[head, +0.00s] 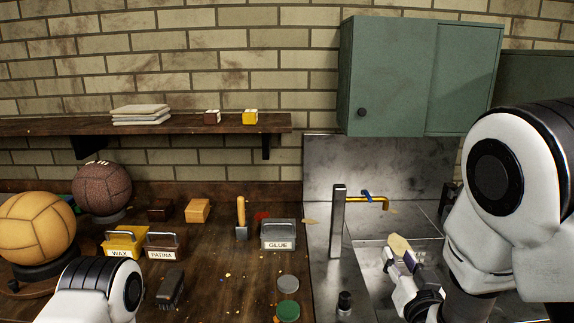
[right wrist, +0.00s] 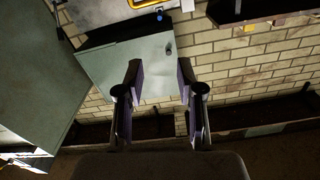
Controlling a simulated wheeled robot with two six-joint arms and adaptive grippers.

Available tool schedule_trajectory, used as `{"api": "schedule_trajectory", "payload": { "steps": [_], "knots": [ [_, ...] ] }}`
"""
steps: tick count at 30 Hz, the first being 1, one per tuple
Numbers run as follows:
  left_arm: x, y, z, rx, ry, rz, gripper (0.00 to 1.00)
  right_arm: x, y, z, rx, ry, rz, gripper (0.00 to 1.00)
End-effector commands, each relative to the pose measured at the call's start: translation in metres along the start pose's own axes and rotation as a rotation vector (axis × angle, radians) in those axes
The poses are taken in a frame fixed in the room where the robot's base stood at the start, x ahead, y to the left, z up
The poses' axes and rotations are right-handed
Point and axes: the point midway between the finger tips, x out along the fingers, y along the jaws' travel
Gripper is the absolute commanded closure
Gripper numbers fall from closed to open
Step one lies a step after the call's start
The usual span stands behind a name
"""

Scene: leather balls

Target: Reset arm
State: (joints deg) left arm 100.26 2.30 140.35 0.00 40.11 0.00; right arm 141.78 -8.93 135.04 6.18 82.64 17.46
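My right gripper (head: 402,254) is over the sink area at the right in the head view, beneath my right arm. In the right wrist view its two dark fingers with purple pads stand well apart (right wrist: 159,82), with nothing between them. A pale yellow surface shows at its fingertips in the head view; I cannot tell whether it is a lit finger or something behind. My left arm shows only as a white and black link at the lower left of the head view. The left gripper is out of view.
A sink (head: 372,262) with a brass tap (head: 372,200) lies around the right gripper, under a green cabinet (head: 385,80). The wooden bench holds a glue caddy (head: 278,235), a wax box (head: 124,243), a patina box (head: 165,246), a yellow ball (head: 35,228) and a brown ball (head: 102,188).

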Motion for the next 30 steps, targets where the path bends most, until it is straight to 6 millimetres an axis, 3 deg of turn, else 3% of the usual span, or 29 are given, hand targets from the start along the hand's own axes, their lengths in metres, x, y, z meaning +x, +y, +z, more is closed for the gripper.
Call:
{"api": "schedule_trajectory", "payload": {
  "steps": [11, 17, 20, 23, 26, 27, 30],
  "knots": [
    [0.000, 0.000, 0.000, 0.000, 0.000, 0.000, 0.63, -0.013, 0.026, 0.083, 0.019, -0.161, 0.052, 0.63],
    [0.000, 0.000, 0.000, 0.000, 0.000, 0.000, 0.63, -0.038, 0.049, 0.154, 0.037, -0.320, 0.103, 0.63],
    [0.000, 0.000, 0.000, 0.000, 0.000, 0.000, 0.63, -0.061, 0.064, 0.199, 0.041, -0.443, 0.139, 0.63],
    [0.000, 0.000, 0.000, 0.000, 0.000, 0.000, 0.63, -0.099, 0.081, 0.255, 0.036, -0.617, 0.185, 0.63],
    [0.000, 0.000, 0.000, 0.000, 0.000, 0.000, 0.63, -0.161, 0.099, 0.316, 0.018, -0.859, 0.233, 0.63],
    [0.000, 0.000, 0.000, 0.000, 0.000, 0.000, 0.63, -0.189, 0.105, 0.337, 0.009, -0.965, 0.248, 0.63],
    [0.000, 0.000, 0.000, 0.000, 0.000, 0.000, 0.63, -0.258, 0.114, 0.373, -0.023, -1.220, 0.261, 0.63]
  ]
}}
